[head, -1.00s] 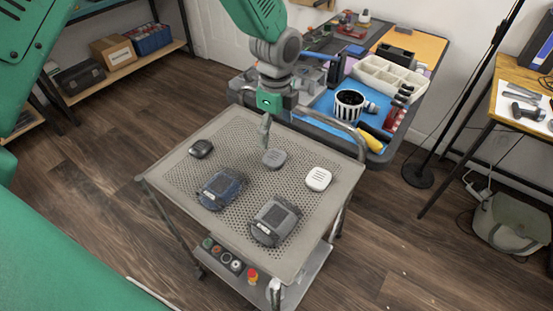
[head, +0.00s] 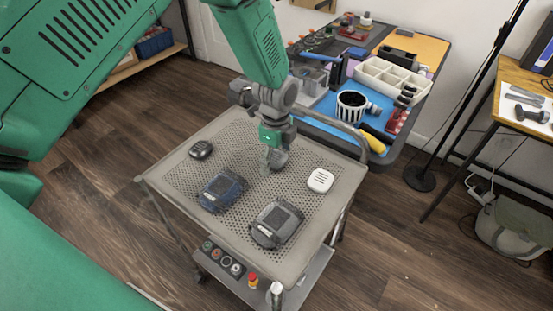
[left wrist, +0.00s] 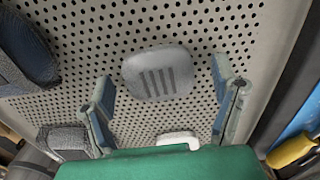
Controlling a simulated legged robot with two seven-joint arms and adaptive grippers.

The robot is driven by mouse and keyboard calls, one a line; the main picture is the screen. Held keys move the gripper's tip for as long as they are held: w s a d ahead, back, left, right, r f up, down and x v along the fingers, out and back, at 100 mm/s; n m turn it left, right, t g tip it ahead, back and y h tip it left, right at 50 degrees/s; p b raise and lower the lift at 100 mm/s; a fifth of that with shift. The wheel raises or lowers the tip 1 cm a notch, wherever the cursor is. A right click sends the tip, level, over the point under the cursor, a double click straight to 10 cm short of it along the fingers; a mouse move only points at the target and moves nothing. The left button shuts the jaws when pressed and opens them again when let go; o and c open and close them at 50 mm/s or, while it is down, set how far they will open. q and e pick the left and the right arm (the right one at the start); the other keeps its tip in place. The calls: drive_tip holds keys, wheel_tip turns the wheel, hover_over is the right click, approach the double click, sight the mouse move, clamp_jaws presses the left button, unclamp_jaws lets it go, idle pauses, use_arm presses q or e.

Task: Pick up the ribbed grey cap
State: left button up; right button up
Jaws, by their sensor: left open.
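The ribbed grey cap (left wrist: 158,72) lies on the perforated cart top, centred ahead of my left gripper in the left wrist view. In the head view the grey cap (head: 280,158) shows just behind the fingers and is partly hidden by them. My left gripper (left wrist: 165,95) is open and empty, with one finger to each side of the cap and a gap on both sides. In the head view my left gripper (head: 268,168) points down over the cart, close to the cap. My right gripper does not show.
The cart top (head: 185,172) also holds a black cap (head: 201,150), a white ribbed cap (head: 320,181), a blue device (head: 222,191) and a grey device (head: 277,224). A cluttered workbench with a blue mat (head: 325,110) stands behind the cart.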

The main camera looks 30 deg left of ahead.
use_arm(q)
drive_tip(key=c, duration=1.1)
